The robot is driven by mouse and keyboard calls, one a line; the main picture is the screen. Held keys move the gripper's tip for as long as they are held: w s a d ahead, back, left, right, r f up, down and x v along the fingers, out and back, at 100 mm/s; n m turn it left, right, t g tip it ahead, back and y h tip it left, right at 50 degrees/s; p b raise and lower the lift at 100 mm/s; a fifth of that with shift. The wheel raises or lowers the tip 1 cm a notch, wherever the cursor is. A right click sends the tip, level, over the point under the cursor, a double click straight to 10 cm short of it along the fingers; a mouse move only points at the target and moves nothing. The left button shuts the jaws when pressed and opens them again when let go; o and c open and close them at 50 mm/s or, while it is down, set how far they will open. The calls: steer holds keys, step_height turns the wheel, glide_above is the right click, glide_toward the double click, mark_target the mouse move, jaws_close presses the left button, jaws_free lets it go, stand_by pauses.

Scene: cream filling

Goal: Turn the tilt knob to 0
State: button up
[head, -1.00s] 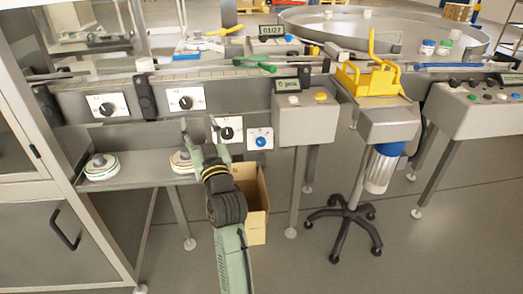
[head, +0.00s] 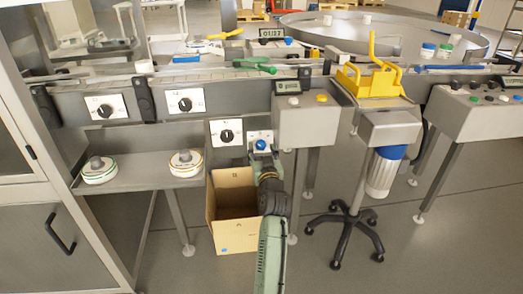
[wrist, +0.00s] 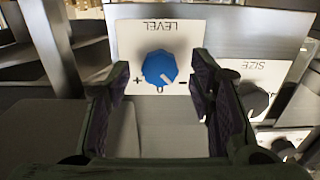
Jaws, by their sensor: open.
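No label in view reads "tilt". My gripper (wrist: 152,85) is open, facing a blue knob (wrist: 160,69) on a plate marked LEVEL, upside down in the wrist view. The fingers are to either side of the knob, with a gap; I cannot tell whether the tips reach it. In the head view my gripper (head: 263,154) is just below this blue knob. A black knob (wrist: 253,98) marked SIZE is beside it. Two other black knobs, left (head: 106,111) and middle (head: 185,104), have labels too small to read.
A cardboard box (head: 236,236) stands open on the floor left of my arm. Two round white discs (head: 100,173) sit on the metal shelf. A grey control box (head: 306,125) is just right of the blue knob.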

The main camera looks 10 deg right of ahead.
steer(key=shift+w, duration=0.85)
steer(key=shift+c, duration=0.4)
steer(key=c, duration=1.1)
